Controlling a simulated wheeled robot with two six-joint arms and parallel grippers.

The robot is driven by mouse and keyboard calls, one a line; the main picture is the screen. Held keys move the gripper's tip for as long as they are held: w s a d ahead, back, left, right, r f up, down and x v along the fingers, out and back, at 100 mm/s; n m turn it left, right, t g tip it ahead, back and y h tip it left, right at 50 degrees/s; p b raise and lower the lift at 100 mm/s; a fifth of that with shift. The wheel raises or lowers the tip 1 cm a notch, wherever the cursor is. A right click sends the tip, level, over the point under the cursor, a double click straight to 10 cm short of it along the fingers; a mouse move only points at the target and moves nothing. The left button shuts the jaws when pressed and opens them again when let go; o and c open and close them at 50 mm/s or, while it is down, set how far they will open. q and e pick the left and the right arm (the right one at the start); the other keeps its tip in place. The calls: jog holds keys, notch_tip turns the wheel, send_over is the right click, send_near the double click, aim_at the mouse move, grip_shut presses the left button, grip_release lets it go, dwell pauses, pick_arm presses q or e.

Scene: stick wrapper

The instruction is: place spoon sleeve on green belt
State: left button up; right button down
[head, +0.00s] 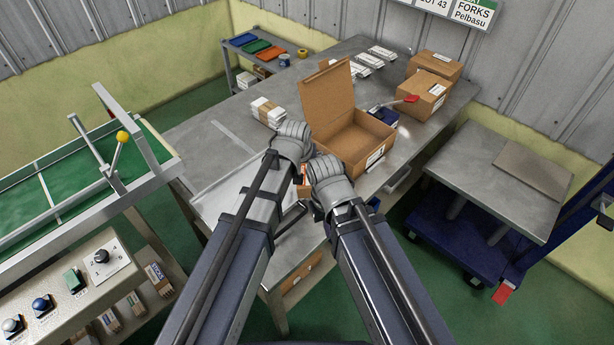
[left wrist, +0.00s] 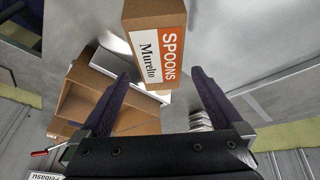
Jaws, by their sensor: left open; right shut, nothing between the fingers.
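The spoon sleeve (left wrist: 152,48) is a brown box with an orange and white label reading "SPOONS Murello". In the left wrist view it is at top centre, its near end close to the gap between my open left fingers (left wrist: 161,75). In the head view only a small part of the sleeve (head: 305,182) shows between my arms. My left gripper (head: 292,142) is above the table there, its fingertips hidden. My right gripper (head: 328,172) is shut and empty beside it, on the right. The green belt (head: 70,185) is at the left, inside a metal frame.
An open carton (head: 352,140) stands just beyond my grippers on the grey table (head: 215,130). White bundles (head: 268,112) lie left of it. Closed cartons (head: 425,93) stand at the back right.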

aim_at(306, 170)
pick_arm(q)
jog(key=b+x, duration=0.3)
jog(key=x, duration=0.1)
jog(key=shift+w+f, duration=0.1)
jog(key=shift+f, duration=0.1)
jog(key=shift+r, duration=0.1)
jog(key=c, duration=1.5)
jog(key=shift+r, duration=0.15)
notch_tip(306, 170, up, 10)
jog(key=p, duration=1)
